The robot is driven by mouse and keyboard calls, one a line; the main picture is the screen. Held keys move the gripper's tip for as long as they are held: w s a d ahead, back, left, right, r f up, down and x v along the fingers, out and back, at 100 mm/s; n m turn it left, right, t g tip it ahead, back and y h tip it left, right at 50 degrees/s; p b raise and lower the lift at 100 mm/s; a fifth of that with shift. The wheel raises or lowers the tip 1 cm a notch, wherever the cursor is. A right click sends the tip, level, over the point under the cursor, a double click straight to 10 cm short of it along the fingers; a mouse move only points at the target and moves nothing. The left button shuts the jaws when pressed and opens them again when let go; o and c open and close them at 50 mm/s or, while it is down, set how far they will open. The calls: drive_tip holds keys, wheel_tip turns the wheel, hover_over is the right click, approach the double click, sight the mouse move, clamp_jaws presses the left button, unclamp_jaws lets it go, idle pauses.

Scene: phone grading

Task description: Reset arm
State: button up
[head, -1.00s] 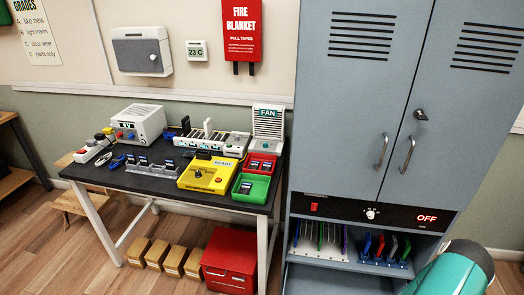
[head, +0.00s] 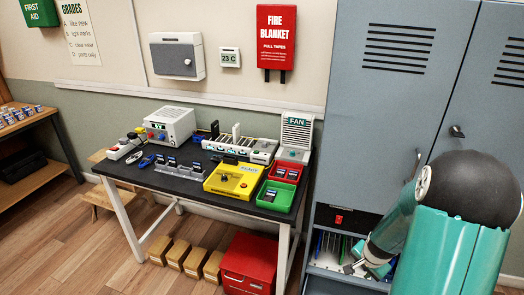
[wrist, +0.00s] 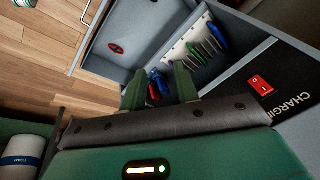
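My arm stands at the right of the head view, in front of the grey cabinet (head: 385,95). My gripper (head: 356,268) is small there, low before the cabinet's lower shelf, and partly hidden by my arm. In the wrist view my gripper (wrist: 159,84) shows two green fingers spread apart with nothing held between them. Beyond the fingers are small blue and red upright pieces (wrist: 156,84) and a pale rack (wrist: 205,42) with green and blue pieces, in the cabinet's shelf.
A black-topped table (head: 150,175) left of the cabinet holds a yellow device (head: 233,181), a green tray (head: 275,196) and a red tray (head: 286,172). A red box (head: 246,262) and several cardboard boxes are beneath it.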

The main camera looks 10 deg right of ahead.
drive_tip(key=s+a+r+n+t, duration=0.15)
drive_tip(key=a+r+n, duration=0.35)
drive_tip(key=a+r, duration=0.65)
drive_tip(key=s+a+r+n, duration=0.35)
drive_tip(key=a+r, duration=0.55)
drive_tip(key=r, duration=0.5)
drive_tip(key=s+a+r+n+y, duration=0.1)
drive_tip(key=s+a+r+n, duration=0.3)
drive_tip(key=s, duration=0.4)
drive_tip(key=a+r+t, duration=0.1)
drive_tip(key=a, duration=0.1)
drive_tip(key=shift+a+n, duration=0.35)
drive_tip(key=shift+s+r, duration=0.1)
